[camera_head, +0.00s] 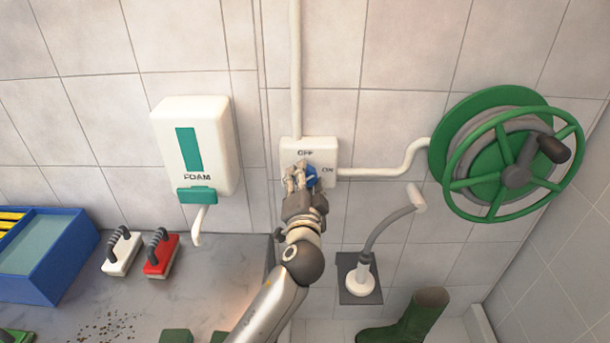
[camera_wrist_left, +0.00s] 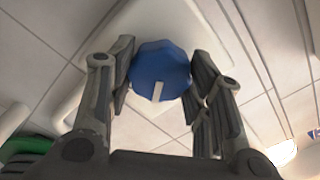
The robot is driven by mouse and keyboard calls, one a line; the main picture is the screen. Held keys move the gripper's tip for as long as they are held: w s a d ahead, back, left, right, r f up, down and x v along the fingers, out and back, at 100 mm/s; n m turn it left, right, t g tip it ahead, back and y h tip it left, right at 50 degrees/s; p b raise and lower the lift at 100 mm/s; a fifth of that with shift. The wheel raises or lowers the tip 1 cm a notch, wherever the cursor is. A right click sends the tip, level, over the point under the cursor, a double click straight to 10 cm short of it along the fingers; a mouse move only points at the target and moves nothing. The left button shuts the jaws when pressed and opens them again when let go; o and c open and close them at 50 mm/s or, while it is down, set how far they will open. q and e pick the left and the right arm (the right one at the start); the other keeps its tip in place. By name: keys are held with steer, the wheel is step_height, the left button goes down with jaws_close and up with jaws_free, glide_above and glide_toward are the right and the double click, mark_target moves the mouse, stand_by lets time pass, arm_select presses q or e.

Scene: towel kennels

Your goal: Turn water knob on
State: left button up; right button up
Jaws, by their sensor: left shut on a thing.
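The blue water knob (camera_head: 312,177) sits on a white wall box (camera_head: 322,149) marked OFF above and ON at the right. My left gripper (camera_head: 300,176) reaches up to the knob from below and is shut on it. In the left wrist view the blue knob (camera_wrist_left: 160,72) lies between the two dark fingers of the gripper (camera_wrist_left: 160,82). A white pointer mark on the knob points toward the bottom of that view. In the head view the fingers hide part of the knob, so its mark cannot be seen there. My right gripper is not in view.
A white FOAM dispenser (camera_head: 195,130) hangs left of the box. A green hose reel (camera_head: 515,155) is at the right, with a shower head on a stand (camera_head: 360,280) below. A grey counter (camera_head: 215,265) holds brushes (camera_head: 161,257) and a blue tray (camera_head: 75,268). A green boot (camera_head: 415,318) stands low.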

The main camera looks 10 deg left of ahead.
arm_select(q)
steer(key=shift+m+p, duration=1.8)
steer(key=shift+m, duration=1.8)
steer(key=o, duration=1)
steer(key=s, duration=0.4)
steer(key=s+d, duration=0.1)
steer(key=s, duration=0.3)
steer(key=s+d, duration=0.1)
steer(key=s, duration=0.2)
steer(key=shift+s+d, duration=0.2)
steer(key=shift+s, duration=0.2)
steer(key=shift+f, duration=0.1)
